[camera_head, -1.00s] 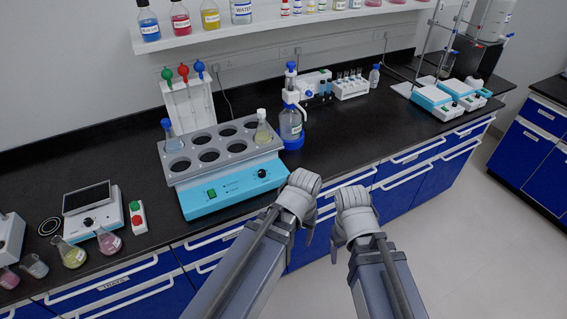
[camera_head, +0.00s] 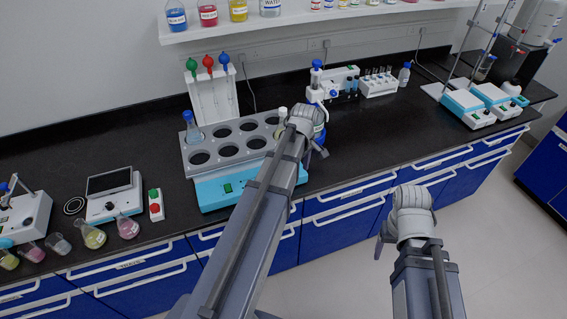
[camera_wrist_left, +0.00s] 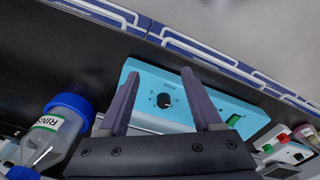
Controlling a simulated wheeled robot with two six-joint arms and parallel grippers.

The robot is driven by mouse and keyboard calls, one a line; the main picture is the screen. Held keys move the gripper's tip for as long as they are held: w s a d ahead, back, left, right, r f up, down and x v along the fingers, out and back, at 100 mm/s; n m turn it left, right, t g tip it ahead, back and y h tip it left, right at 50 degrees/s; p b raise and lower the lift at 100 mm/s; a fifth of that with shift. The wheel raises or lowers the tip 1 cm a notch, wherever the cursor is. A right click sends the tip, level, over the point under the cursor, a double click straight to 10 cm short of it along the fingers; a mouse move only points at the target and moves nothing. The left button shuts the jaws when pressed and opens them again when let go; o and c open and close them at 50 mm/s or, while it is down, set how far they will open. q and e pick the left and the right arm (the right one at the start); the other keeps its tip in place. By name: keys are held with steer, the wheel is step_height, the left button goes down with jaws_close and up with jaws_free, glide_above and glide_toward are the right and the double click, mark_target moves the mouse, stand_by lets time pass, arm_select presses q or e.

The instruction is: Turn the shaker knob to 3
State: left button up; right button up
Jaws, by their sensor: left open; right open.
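The shaker (camera_head: 206,194) is a light-blue box with a grey holed rack (camera_head: 190,160) on top, on the black bench. Its front right part is hidden behind my left arm in the head view. The black shaker knob (camera_wrist_left: 164,100) shows in the left wrist view on the blue front panel, between the spread fingers of my left gripper (camera_wrist_left: 160,76). The fingers look apart from the knob, and its setting is too small to read. In the head view my left gripper (camera_head: 316,148) is over the shaker's right end. My right gripper (camera_head: 380,246) hangs empty in front of the drawers.
A blue-capped bottle stands close to the shaker's right end; it shows large in the left wrist view (camera_wrist_left: 60,125). A balance (camera_head: 112,199) and small flasks stand at the left.

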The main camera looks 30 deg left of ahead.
arm_select(q)
steer(key=a+n, duration=0.1)
steer(key=a, duration=0.1)
steer(key=w+a+r+n, duration=0.1)
steer(key=a+n, duration=0.1)
steer(key=a, duration=0.1)
steer(key=a+n+p, duration=0.1)
steer(key=a+n, duration=0.1)
steer(key=a, duration=0.1)
steer(key=shift+w+a+r, duration=0.25)
steer(key=shift+w, duration=0.15)
steer(key=shift+a+n, duration=0.35)
steer(key=shift+n, duration=0.05)
steer(key=shift+f, duration=0.15)
step_height(320, 180, down, 8)
steer(key=b, duration=0.8)
steer(key=shift+w+r, duration=0.15)
steer(key=shift+r, duration=0.05)
jaws_close()
